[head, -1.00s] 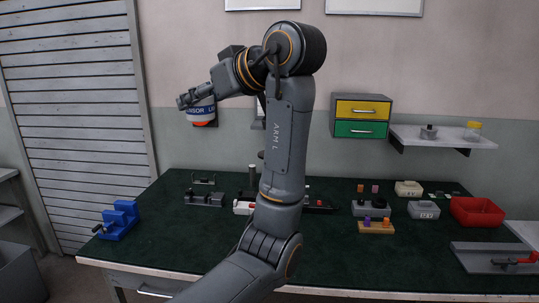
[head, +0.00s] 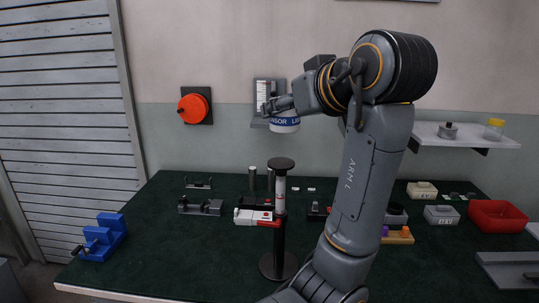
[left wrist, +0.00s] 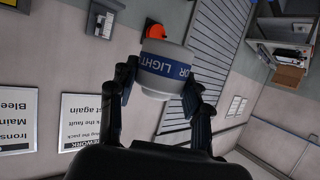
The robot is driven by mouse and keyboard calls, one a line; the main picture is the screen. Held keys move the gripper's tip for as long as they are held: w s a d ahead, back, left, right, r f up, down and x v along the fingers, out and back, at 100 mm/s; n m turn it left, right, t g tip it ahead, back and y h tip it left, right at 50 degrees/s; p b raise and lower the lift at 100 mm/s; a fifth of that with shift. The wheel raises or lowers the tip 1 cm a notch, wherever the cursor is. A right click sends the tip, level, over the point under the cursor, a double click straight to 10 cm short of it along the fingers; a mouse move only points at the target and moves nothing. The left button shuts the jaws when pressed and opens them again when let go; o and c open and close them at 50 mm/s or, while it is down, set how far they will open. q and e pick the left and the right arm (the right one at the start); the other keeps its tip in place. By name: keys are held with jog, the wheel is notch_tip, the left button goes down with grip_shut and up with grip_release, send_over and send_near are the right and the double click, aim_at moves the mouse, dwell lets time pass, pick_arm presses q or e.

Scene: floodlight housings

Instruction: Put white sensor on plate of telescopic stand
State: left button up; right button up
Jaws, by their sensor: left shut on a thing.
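The white sensor (head: 285,126) has a blue lettered band and is held in the air in the head view. It also shows in the left wrist view (left wrist: 165,67), between the fingers. My left gripper (head: 276,107) is shut on it; its two fingers flank the sensor in the left wrist view (left wrist: 162,84). The telescopic stand (head: 280,225) is upright on the bench, with a round black plate (head: 281,164) on top and a round black base. The plate is bare. The sensor appears above the plate in the picture, with a clear gap. My right gripper is out of view.
A green-topped bench (head: 150,255) holds a blue vise (head: 104,237), a grey fixture (head: 201,207), a red-and-white tool (head: 254,217) and a red bin (head: 497,216). A red-orange knob (head: 193,107) is on the wall. My left arm hides part of the bench's right side.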

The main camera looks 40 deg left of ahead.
pick_arm(q)
jog(key=shift+w+a+f+p, duration=0.2)
jog(key=shift+w+a+p, duration=0.1)
jog(key=shift+w+a, duration=0.5)
jog(key=w+a+f+p, duration=0.1)
jog(key=w+a+f, duration=0.1)
jog(key=w, duration=0.1)
jog(key=w+a+f+p, duration=0.1)
jog(key=w+a+f, duration=0.1)
jog(key=w+f, duration=0.1)
jog(key=w+a+f+p, duration=0.1)
jog(key=w+a+f, duration=0.1)
jog(key=shift+w+f, duration=0.35)
jog(key=shift+w, duration=0.05)
jog(key=shift+w+a+f, duration=0.15)
jog(key=shift+w+f, duration=0.15)
jog(key=shift+f, duration=0.1)
jog(key=f+p, duration=0.1)
jog(key=f, duration=0.2)
jog(key=shift+w+a+f+p, duration=0.1)
jog(key=shift+w+a+p, duration=0.1)
jog(key=shift+p, duration=0.2)
jog(key=shift+f, duration=0.25)
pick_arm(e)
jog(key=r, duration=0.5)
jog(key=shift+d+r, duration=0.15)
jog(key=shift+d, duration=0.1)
